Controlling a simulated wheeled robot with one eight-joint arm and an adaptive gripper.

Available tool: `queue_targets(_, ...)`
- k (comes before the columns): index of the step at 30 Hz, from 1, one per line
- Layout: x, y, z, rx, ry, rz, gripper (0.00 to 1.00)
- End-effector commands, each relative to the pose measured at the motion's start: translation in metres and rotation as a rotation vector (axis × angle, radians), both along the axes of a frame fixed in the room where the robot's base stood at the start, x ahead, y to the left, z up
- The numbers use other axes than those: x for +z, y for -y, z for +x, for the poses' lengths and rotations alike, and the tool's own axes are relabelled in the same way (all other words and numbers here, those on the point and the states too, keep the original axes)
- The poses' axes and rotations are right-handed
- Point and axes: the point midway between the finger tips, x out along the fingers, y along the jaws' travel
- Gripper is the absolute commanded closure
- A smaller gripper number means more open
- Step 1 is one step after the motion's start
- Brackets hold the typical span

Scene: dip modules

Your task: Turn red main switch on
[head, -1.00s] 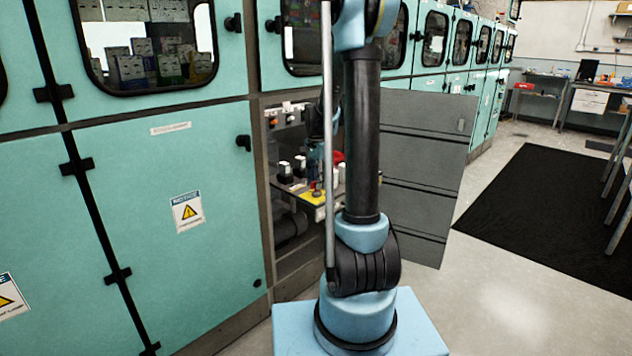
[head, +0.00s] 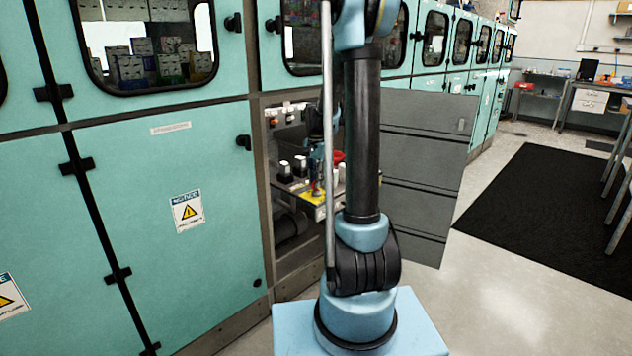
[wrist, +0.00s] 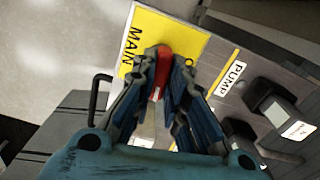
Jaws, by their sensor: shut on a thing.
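The red main switch (wrist: 162,66) stands on a yellow plate (wrist: 192,30) lettered "MAIN" in the wrist view. My gripper (wrist: 163,80) has its two fingers on either side of the red handle and is shut on it. The fingers hide part of the switch. In the head view my gripper (head: 318,178) is small, at the yellow plate inside the open cabinet, and the switch handle is hard to make out there.
A black switch (wrist: 270,100) by a "PUMP" label (wrist: 229,78) stands beside the yellow plate. In the head view, black-and-white switches (head: 285,172) stand left of my gripper.

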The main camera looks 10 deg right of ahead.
Motion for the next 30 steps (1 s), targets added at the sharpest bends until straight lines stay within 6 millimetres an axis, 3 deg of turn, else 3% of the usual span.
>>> queue_targets(30,0.0005,0.0001,0.0009,0.94,0.0,0.001,1.0)
